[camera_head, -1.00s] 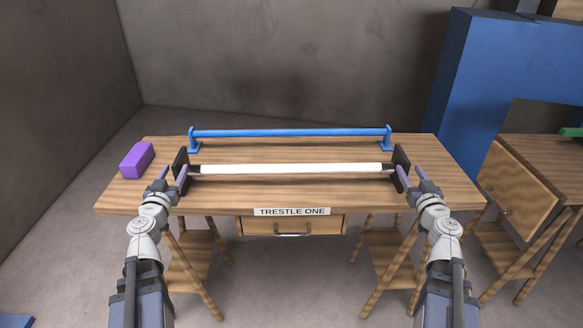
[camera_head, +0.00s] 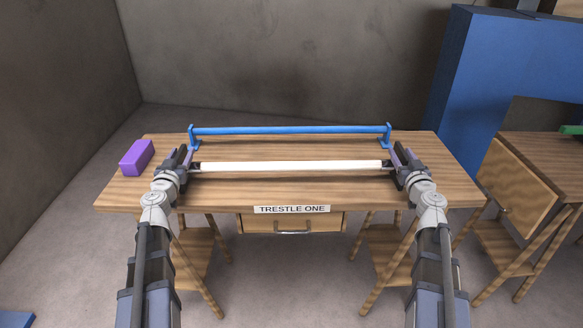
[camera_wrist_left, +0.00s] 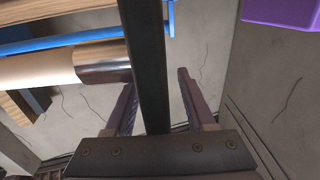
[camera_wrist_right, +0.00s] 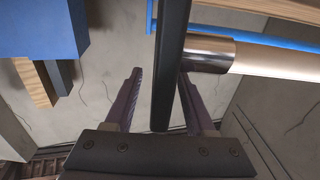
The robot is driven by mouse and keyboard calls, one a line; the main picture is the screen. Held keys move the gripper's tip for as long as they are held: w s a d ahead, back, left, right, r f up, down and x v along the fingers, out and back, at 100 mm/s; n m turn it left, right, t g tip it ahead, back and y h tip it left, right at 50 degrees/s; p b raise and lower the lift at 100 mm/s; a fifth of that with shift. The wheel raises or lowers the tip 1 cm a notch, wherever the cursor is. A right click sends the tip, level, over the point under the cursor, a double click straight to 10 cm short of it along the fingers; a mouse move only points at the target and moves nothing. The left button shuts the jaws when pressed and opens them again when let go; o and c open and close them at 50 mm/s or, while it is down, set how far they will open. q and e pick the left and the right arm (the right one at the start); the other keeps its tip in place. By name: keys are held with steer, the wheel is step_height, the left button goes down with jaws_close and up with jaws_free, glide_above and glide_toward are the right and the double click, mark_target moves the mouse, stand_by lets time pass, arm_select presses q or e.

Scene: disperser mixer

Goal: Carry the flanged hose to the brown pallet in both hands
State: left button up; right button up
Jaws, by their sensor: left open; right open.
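The flanged hose (camera_head: 290,166) is a cream tube with dark metal ends and black end plates, lying across the wooden table labelled TRESTLE ONE. My left gripper (camera_head: 184,158) is open at its left end; in the left wrist view the black plate (camera_wrist_left: 147,60) runs between the two spread fingers (camera_wrist_left: 156,100). My right gripper (camera_head: 397,158) is open at its right end; in the right wrist view the other black plate (camera_wrist_right: 172,60) likewise runs between the fingers (camera_wrist_right: 160,100). Whether the fingers touch the plates I cannot tell. I see no brown pallet.
A blue rail (camera_head: 290,130) on two end feet stands on the table (camera_head: 290,190) just behind the hose. A purple block (camera_head: 137,157) sits at the left edge. A large blue structure (camera_head: 480,80) and a second wooden table (camera_head: 545,150) are at the right.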

arm_select(q)
jaws_close()
arm_select(e)
jaws_close()
stand_by(1.2)
